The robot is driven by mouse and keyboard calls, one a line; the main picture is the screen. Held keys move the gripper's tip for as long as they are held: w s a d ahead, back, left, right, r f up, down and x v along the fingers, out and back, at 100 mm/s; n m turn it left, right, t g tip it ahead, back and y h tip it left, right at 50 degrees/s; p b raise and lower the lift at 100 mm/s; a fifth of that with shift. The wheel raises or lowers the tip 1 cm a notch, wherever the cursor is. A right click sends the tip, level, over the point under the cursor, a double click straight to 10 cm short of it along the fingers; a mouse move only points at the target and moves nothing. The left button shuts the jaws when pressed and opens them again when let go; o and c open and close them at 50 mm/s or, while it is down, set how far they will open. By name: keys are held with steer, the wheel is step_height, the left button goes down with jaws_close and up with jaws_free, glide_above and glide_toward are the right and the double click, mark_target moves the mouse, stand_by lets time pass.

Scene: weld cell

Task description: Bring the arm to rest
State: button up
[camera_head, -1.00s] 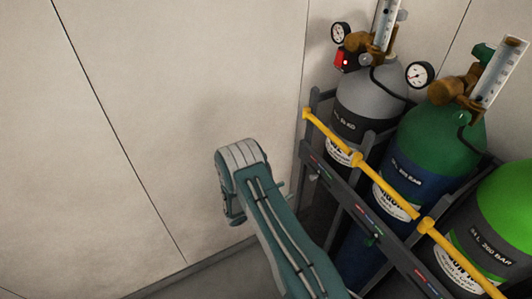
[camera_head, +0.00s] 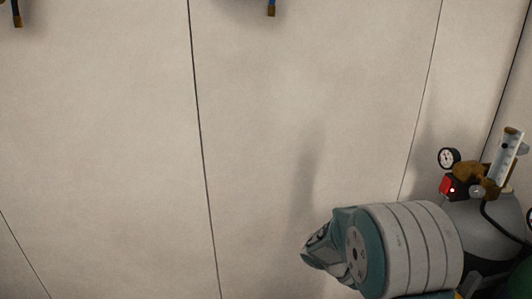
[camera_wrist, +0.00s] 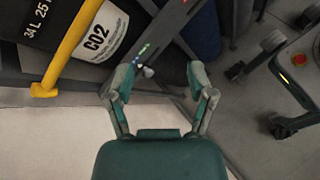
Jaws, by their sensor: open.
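My gripper (camera_wrist: 160,85) shows in the wrist view with its two fingers spread wide and nothing between them. Beyond the fingers are the dark cylinder rack and the grey floor. In the head view my arm rises at the lower right, in front of the pale wall panels and beside the grey gas cylinder (camera_head: 485,228).
The grey cylinder carries a brass regulator with a gauge (camera_head: 449,158). A wheeled frame with a red button (camera_wrist: 299,59) stands at right.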

steer(key=s+a+r+m+t+y, duration=0.4)
steer(key=s+a+r+y, duration=0.1)
steer(key=s+r, duration=0.3)
steer(key=s+a+r+m+t+y, duration=0.4)
steer(key=s+a+r+m+y, duration=0.1)
steer(key=s, duration=0.5)
step_height(320, 180, up, 3)
steer(key=shift+s+a+f+t+y, duration=0.1)
steer(key=shift+s+a+t+y, duration=0.35)
steer(key=shift+a, duration=0.8)
steer(key=shift+w, duration=0.25)
steer(key=shift+c, duration=0.9)
steer(key=shift+d, duration=0.1)
